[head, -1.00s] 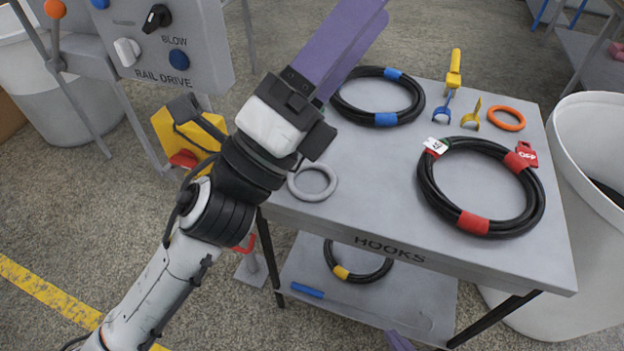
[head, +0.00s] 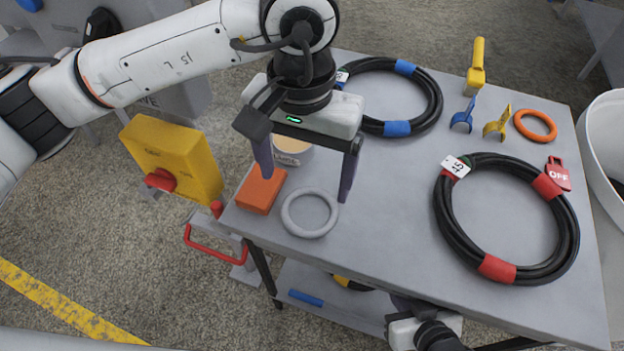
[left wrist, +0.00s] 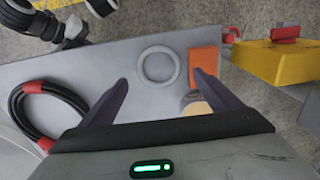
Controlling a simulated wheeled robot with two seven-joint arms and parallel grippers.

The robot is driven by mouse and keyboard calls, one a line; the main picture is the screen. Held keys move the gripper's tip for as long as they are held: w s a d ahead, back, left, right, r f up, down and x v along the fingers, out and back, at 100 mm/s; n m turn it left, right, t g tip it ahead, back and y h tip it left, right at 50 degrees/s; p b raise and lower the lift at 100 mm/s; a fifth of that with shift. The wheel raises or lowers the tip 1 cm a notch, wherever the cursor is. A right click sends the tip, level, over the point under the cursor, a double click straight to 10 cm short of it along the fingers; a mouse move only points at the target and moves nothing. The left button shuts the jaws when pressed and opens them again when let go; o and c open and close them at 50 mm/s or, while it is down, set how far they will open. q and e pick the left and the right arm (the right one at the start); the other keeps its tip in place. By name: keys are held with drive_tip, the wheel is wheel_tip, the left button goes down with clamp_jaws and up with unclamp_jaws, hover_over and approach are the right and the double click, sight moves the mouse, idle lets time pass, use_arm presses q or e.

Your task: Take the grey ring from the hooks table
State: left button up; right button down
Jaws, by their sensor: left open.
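The grey ring (head: 309,234) lies flat on the near-left part of the hooks table (head: 395,200). It also shows in the left wrist view (left wrist: 141,66), ahead between the fingers. My left gripper (head: 310,190) is open and empty, pointing down above the table. Its two purple fingers spread to either side of the ring and seem above it; I see no contact. My right gripper (head: 425,325) is partly in view at the bottom, by the table's front edge; its jaws are not clear.
An orange block (head: 261,190) and a round tan-topped item (head: 292,150) sit close to the ring. Black hose coils (head: 497,270) (head: 398,128), an orange ring (head: 535,126) and small hooks lie farther right. A yellow switch box (head: 172,160) stands left of the table.

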use_arm(q)
hover_over(307, 221)
wheel_tip(307, 221, down, 4)
drive_tip(key=shift+s+a+f, duration=0.1)
drive_tip(key=shift+s+f, duration=0.05)
wheel_tip(307, 221, down, 5)
drive_tip(key=shift+f+p, duration=0.15)
drive_tip(key=shift+p, duration=0.65)
use_arm(e)
drive_tip(key=s, duration=0.2)
drive_tip(key=shift+s+d+f, duration=0.1)
drive_tip(key=shift+s+d, duration=0.05)
drive_tip(key=shift+s, duration=0.2)
